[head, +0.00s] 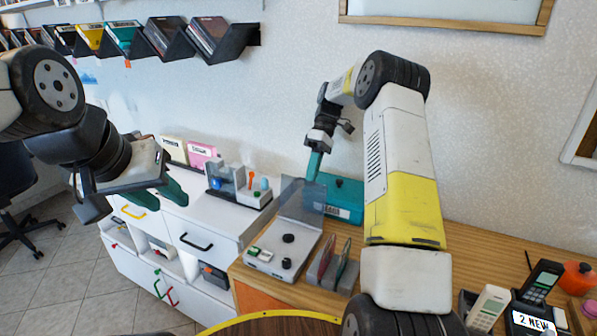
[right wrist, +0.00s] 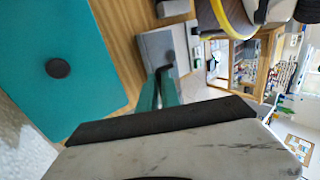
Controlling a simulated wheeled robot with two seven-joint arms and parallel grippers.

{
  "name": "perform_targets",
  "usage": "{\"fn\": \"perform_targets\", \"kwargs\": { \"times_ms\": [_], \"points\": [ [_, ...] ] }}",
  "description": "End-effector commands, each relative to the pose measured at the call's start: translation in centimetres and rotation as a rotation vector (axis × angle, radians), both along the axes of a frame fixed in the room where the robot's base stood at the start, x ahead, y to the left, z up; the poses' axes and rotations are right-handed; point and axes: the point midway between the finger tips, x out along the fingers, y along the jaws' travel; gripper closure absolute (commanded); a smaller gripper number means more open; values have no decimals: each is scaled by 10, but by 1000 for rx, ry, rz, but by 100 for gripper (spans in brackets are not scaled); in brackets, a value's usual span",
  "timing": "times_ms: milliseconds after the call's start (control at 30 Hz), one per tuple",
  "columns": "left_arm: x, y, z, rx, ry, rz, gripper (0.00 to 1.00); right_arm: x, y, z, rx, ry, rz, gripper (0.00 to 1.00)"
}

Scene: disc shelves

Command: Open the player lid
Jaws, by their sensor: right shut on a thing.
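The player (head: 270,263) is a pale, flat unit with dark knobs on the wooden counter. Its translucent grey lid (head: 299,205) stands raised at the back of the player, tilted up. My right gripper (head: 311,178) reaches down from above and is shut on the lid's upper edge; its teal fingers (right wrist: 158,92) are close together in the right wrist view. The player's grey body (right wrist: 155,45) shows past them, partly hidden. The thin lid is hard to make out there. My left gripper (head: 172,190) is in the air at the left, away from the player; its finger gap is unclear.
A teal box (head: 345,196) with a dark knob (right wrist: 58,68) stands close behind the lid. A rack with upright discs (head: 338,272) stands right of the player. Phones (head: 488,308) are at the counter's right. A white drawer cabinet (head: 190,235) is at left.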

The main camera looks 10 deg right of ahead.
Motion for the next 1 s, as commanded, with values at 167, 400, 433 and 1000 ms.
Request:
{"fn": "perform_targets", "kwargs": {
  "times_ms": [167, 400, 433, 1000],
  "points": [
    [0, 0, 0, 0, 0, 0, 64, -2, -6, -4, -7, 10, 0, 100],
    [0, 0, 0, 0, 0, 0, 64, -2, -6, -4, -8, 12, 0, 100],
    [0, 0, 0, 0, 0, 0, 64, -2, -6, -4, -8, 12, 0, 100],
    [0, 0, 0, 0, 0, 0, 64, -1, -6, 4, -9, 8, -1, 71]
  ]
}}
